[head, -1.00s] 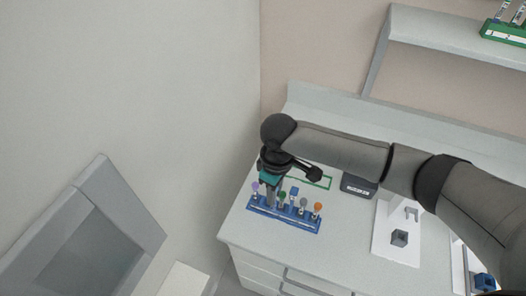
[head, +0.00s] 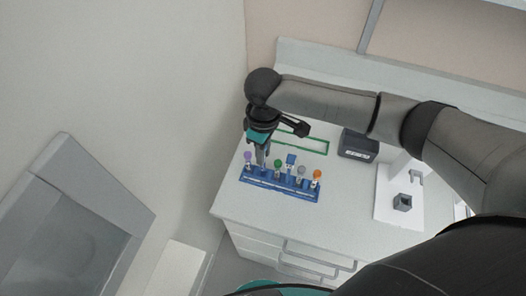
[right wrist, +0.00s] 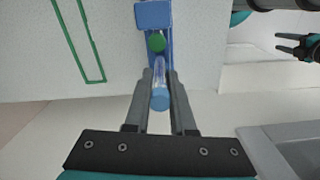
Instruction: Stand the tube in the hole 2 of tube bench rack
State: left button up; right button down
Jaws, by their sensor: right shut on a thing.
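The blue tube bench rack (head: 280,190) lies near the left front edge of the bench. Tubes with purple (head: 247,155), green (head: 277,163), grey (head: 301,170) and orange (head: 317,174) caps stand in it. My right gripper (head: 262,163) is low over the rack, between the purple and green caps. In the right wrist view it is shut on a blue-capped tube (right wrist: 160,97), in line with the green cap (right wrist: 157,42). The tube's lower end is hidden, so I cannot tell whether it is inside a hole. My left gripper (right wrist: 287,43) shows small in that view, fingers apart.
A green outlined rectangle (head: 318,150) lies on the bench behind the rack. A dark box (head: 357,145) stands to its right, then a white plate with a grey holder (head: 403,203). A grey-framed unit (head: 70,220) stands at the lower left.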

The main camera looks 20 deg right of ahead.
jog(key=shift+f+b, duration=0.4)
jog(key=shift+f, duration=0.15)
pick_arm(q)
jog(key=shift+w+f, duration=0.15)
jog(key=shift+f, duration=0.55)
jog(key=shift+s+r, duration=0.1)
jog(key=shift+s, duration=0.25)
jog(key=shift+r+p, duration=0.35)
jog(key=shift+p, duration=0.15)
jog(key=shift+r, duration=0.1)
pick_arm(e)
jog(key=shift+f+p, duration=0.1)
jog(key=shift+p, duration=0.25)
pick_arm(q)
jog(key=shift+r, duration=0.3)
jog(key=shift+r+p, duration=0.35)
pick_arm(e)
jog(key=shift+f, duration=0.2)
